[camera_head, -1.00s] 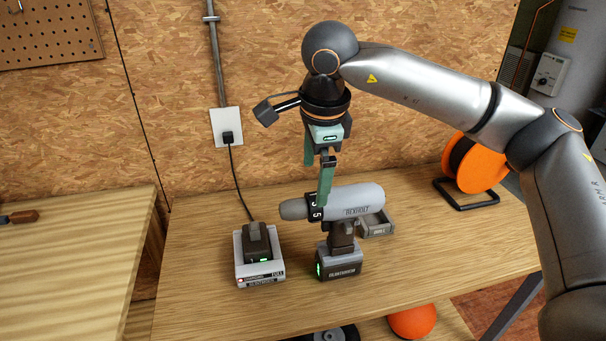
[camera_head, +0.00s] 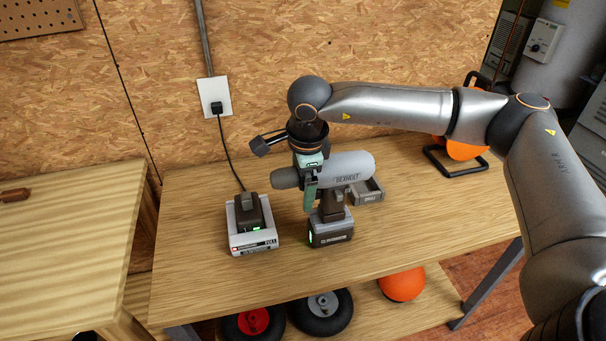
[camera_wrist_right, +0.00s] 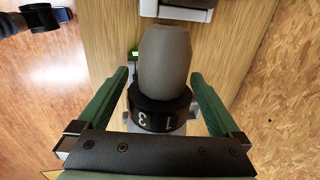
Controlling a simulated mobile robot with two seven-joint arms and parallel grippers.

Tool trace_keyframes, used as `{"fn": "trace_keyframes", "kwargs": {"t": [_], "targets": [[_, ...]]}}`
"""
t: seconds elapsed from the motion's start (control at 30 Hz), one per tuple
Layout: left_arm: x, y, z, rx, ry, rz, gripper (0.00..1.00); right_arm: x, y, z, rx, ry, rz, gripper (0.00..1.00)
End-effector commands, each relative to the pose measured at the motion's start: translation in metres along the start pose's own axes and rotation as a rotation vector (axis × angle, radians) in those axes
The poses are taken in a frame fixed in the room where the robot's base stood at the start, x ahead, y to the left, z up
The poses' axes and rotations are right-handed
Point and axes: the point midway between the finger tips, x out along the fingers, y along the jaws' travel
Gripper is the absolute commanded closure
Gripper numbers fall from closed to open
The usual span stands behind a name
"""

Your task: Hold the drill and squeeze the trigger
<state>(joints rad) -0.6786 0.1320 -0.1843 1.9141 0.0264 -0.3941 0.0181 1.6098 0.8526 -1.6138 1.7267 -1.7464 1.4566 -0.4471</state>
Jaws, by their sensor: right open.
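The grey drill (camera_head: 352,166) stands upright on its battery base on the wooden workbench (camera_head: 420,225), its rounded nose pointing left. My right gripper (camera_head: 309,200) comes down over the drill's front part from above. One green finger shows on the near side of the drill. In the right wrist view, the open fingers (camera_wrist_right: 160,75) lie on either side of the drill's nose and numbered black collar (camera_wrist_right: 158,115), with gaps visible. The trigger cannot be made out; a finger and the drill's body cover that area. My left gripper is not in view.
A charger (camera_head: 252,241) with a battery stands left of the drill, its cord running to a wall outlet (camera_head: 214,98). A small grey tray (camera_head: 368,191) sits just behind the drill. An orange reel (camera_head: 462,150) stands at the right. The bench front is clear.

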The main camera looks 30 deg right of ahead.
Motion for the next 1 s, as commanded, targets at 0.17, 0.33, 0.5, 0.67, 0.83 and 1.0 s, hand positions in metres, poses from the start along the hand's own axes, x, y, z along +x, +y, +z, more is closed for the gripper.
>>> {"fn": "trace_keyframes", "kwargs": {"t": [0.17,0.33,0.5,0.67,0.83,1.0], "targets": [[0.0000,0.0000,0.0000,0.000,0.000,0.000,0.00,0.0003,0.0000,0.0002,0.000,0.000,0.000,0.00],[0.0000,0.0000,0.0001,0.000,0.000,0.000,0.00,0.0001,0.0001,0.0003,0.000,0.000,0.000,0.16],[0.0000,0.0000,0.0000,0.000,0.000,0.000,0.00,0.0000,0.0001,0.0003,0.000,0.000,0.000,0.35],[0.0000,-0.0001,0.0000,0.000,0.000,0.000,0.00,-0.0001,0.0000,0.0003,0.000,0.000,0.000,0.53],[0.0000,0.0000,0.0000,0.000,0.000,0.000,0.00,-0.0002,0.0000,0.0003,0.000,0.000,0.000,0.72],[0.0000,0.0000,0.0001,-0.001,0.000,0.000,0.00,-0.0002,-0.0001,0.0003,0.000,-0.001,0.000,0.91]]}}
